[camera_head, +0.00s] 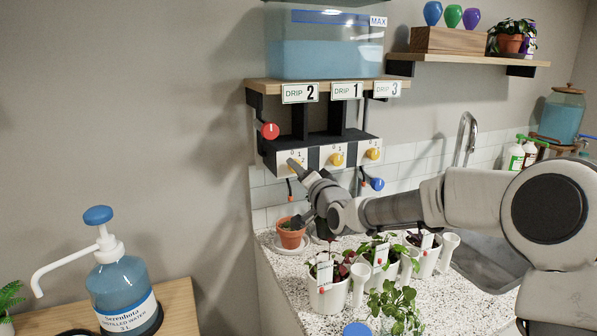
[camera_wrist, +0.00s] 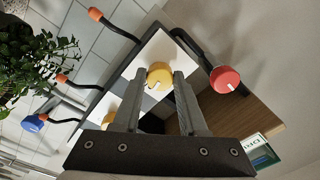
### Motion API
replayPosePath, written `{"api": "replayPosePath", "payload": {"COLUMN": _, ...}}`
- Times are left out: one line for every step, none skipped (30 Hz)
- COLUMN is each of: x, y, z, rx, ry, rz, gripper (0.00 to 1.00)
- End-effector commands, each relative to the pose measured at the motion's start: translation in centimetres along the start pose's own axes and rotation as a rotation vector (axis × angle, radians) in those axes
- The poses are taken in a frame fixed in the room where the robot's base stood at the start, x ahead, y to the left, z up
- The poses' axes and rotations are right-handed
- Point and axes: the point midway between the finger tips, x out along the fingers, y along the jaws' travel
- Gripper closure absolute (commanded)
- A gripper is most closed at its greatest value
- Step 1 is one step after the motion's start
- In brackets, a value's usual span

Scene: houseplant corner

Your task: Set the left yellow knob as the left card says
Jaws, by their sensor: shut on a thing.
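The left yellow knob (camera_head: 299,165) is on the left white panel of the dark valve box. Above it, the left card (camera_head: 300,93) reads "DRIP 2". My gripper (camera_head: 292,162) reaches the knob from the front, its fingers partly covering knob and dial. In the wrist view the knob (camera_wrist: 160,73) sits between the two fingertips, gripped, with a small white mark on its lower left edge. In the head view, 0 and 1 show on the left dial; which number the knob points at cannot be told.
The middle yellow knob (camera_head: 337,159) and right yellow knob (camera_head: 373,153) sit to the right under cards "1" and "3". A red knob (camera_head: 270,130) stands out at left. A blue knob (camera_head: 377,184) hangs below right. Potted seedlings (camera_head: 328,285) crowd the counter under my arm.

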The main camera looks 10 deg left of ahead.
Motion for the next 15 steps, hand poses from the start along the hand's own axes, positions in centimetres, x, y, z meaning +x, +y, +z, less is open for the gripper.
{"api": "replayPosePath", "payload": {"x": -0.01, "y": 0.03, "z": 0.04, "rx": 0.0, "ry": -0.001, "rz": 0.0, "gripper": 1.0}}
{"api": "replayPosePath", "payload": {"x": -0.01, "y": 0.03, "z": 0.04, "rx": 0.0, "ry": -0.001, "rz": 0.0, "gripper": 1.0}}
{"api": "replayPosePath", "payload": {"x": -0.01, "y": 0.03, "z": 0.05, "rx": 0.0, "ry": -0.001, "rz": 0.0, "gripper": 1.0}}
{"api": "replayPosePath", "payload": {"x": 0.0, "y": 0.03, "z": 0.05, "rx": -0.001, "ry": -0.001, "rz": 0.0, "gripper": 1.0}}
{"api": "replayPosePath", "payload": {"x": -0.01, "y": 0.03, "z": 0.05, "rx": -0.001, "ry": -0.001, "rz": 0.001, "gripper": 1.0}}
{"api": "replayPosePath", "payload": {"x": -0.01, "y": 0.04, "z": 0.05, "rx": -0.001, "ry": -0.001, "rz": 0.001, "gripper": 0.53}}
{"api": "replayPosePath", "payload": {"x": 0.0, "y": 0.03, "z": 0.04, "rx": -0.001, "ry": -0.001, "rz": 0.0, "gripper": 0.48}}
{"api": "replayPosePath", "payload": {"x": 0.0, "y": 0.03, "z": 0.05, "rx": -0.001, "ry": -0.001, "rz": 0.0, "gripper": 0.42}}
{"api": "replayPosePath", "payload": {"x": 0.0, "y": 0.03, "z": 0.04, "rx": -0.001, "ry": -0.001, "rz": 0.0, "gripper": 0.35}}
{"api": "replayPosePath", "payload": {"x": 0.0, "y": 0.03, "z": 0.04, "rx": -0.001, "ry": -0.001, "rz": 0.0, "gripper": 0.3}}
{"api": "replayPosePath", "payload": {"x": 0.0, "y": 0.03, "z": 0.04, "rx": -0.001, "ry": -0.001, "rz": 0.0, "gripper": 0.28}}
{"api": "replayPosePath", "payload": {"x": 0.0, "y": 0.03, "z": 0.03, "rx": -0.001, "ry": -0.001, "rz": 0.0, "gripper": 0.28}}
{"api": "replayPosePath", "payload": {"x": 0.0, "y": 0.02, "z": 0.03, "rx": -0.001, "ry": -0.001, "rz": 0.0, "gripper": 0.28}}
{"api": "replayPosePath", "payload": {"x": 0.0, "y": 0.02, "z": 0.03, "rx": -0.001, "ry": -0.001, "rz": 0.0, "gripper": 0.28}}
{"api": "replayPosePath", "payload": {"x": 0.0, "y": 0.02, "z": 0.03, "rx": -0.001, "ry": -0.001, "rz": 0.0, "gripper": 0.28}}
